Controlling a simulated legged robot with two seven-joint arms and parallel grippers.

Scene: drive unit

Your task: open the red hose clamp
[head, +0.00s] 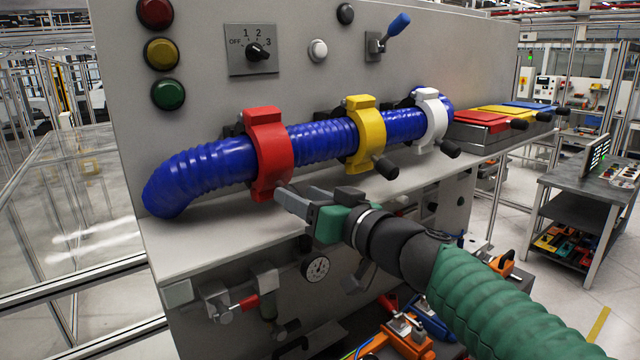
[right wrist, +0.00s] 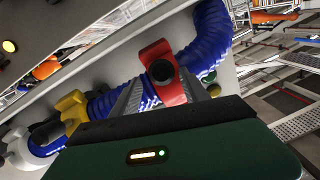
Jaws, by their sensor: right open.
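The red hose clamp (head: 268,150) is wrapped around the blue corrugated hose (head: 320,142) on the grey unit. My right gripper (head: 284,196) is at the lower front of this clamp, its fingers open. In the right wrist view, the red clamp (right wrist: 174,92) lies ahead, between the two finger lines. Its round black handle end (right wrist: 162,69) faces the camera there. In the head view that handle is hidden by my gripper. I cannot tell whether the fingertips touch the clamp. My left gripper is not in view.
A yellow clamp (head: 366,135) and a white clamp (head: 431,120) sit further right on the hose, with black handles sticking out. A ledge (head: 210,240) runs below the hose. A rotary switch (head: 259,51) and a blue-tipped lever (head: 397,27) are on the panel above.

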